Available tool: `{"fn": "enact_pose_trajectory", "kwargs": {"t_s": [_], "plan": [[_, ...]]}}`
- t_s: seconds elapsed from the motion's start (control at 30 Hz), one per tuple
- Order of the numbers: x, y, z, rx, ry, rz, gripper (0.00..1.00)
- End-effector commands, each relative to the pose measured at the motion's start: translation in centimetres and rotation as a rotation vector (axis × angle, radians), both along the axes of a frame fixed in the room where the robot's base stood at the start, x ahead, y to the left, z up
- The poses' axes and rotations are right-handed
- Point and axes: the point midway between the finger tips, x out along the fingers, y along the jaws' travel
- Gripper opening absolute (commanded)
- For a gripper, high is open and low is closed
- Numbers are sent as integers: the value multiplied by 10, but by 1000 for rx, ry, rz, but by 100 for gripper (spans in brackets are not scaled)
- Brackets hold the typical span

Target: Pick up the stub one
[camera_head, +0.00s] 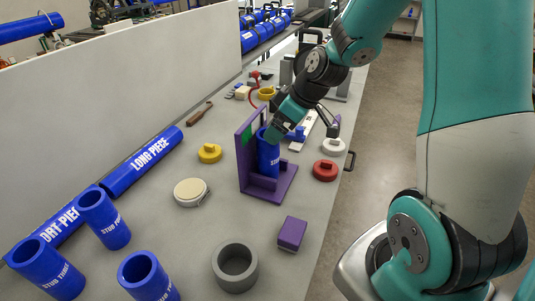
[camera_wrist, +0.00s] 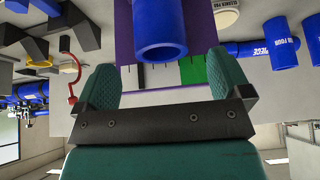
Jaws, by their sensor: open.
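A short blue pipe stub (camera_head: 268,158) stands upright in a purple stand (camera_head: 247,155). No label can be read on it. In the wrist view this stub (camera_wrist: 158,30) shows its open end between and beyond my fingers, with the purple stand (camera_wrist: 124,40) behind it. My gripper (camera_wrist: 163,78) is open, one finger to each side, with a gap to the stub. In the head view my gripper (camera_head: 275,133) is at the stub's upper end and hides part of it. Three more blue stubs (camera_head: 103,222), (camera_head: 45,270), (camera_head: 146,278) stand at the front left; their lettering is only partly readable.
A long blue pipe (camera_head: 143,163) and a short one (camera_head: 52,235) lie along the white wall (camera_head: 120,85). A grey ring (camera_head: 235,267), purple block (camera_head: 292,233), red cap (camera_head: 325,171), yellow cap (camera_head: 210,153) and white round piece (camera_head: 190,192) lie around the stand.

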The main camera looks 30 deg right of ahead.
Motion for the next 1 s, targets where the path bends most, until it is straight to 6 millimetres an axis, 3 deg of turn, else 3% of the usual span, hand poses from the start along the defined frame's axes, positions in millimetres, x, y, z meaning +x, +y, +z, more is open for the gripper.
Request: {"fn": "enact_pose_trajectory", "kwargs": {"t_s": [0.27,0.6,0.87,0.9,1.0], "plan": [[8,6,-17,0,3,1,96],[26,18,-52,0,2,0,96],[28,19,-55,-1,0,0,96],[28,19,-55,-1,0,0,93],[28,19,-55,-1,0,0,70]]}}
